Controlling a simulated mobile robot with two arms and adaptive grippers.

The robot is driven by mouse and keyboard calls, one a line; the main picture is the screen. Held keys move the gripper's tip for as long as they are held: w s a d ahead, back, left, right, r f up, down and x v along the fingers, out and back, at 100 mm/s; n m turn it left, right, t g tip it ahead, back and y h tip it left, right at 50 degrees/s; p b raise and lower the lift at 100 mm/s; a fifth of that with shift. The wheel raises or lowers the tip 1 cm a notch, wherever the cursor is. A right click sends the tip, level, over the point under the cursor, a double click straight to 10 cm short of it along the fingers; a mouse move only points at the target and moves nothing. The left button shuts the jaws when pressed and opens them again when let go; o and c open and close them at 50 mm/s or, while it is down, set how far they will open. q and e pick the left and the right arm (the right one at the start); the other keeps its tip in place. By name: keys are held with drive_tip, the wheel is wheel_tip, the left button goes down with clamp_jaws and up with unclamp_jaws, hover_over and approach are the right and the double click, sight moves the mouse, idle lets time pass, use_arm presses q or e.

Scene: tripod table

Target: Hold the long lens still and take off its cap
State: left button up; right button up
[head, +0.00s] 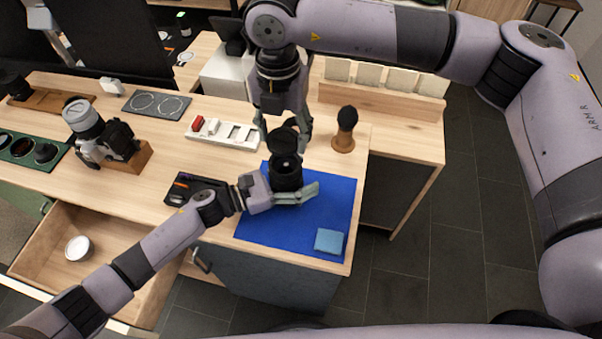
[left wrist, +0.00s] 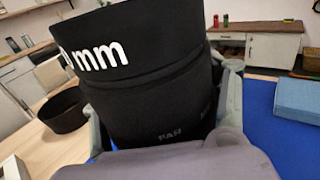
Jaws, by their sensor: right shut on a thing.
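The long lens (head: 286,178) is a black cylinder standing upright on the blue mat (head: 262,236). My left gripper (head: 296,190) is around its lower body, with the far finger mostly hidden. In the left wrist view the lens (left wrist: 150,85), with white "mm" lettering, fills the middle between the two fingers. My right gripper (head: 284,127) comes down from above and is shut on the dark round cap (head: 283,141). The cap is tilted just above and behind the lens's top, whose dark round opening shows. Whether their edges touch is hard to tell.
A light blue cloth (head: 329,241) lies on the mat. A brush on a wooden stand (head: 343,142) is to the right. A black tray (head: 187,189), white slotted holder (head: 224,134) and camera (head: 108,138) are to the left. An open drawer (head: 105,250) juts out in front.

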use_arm(q)
drive_tip(key=shift+o, duration=1.4)
drive_tip(key=v, duration=0.7)
drive_tip(key=shift+a, duration=0.25)
drive_tip(key=shift+s, duration=0.1)
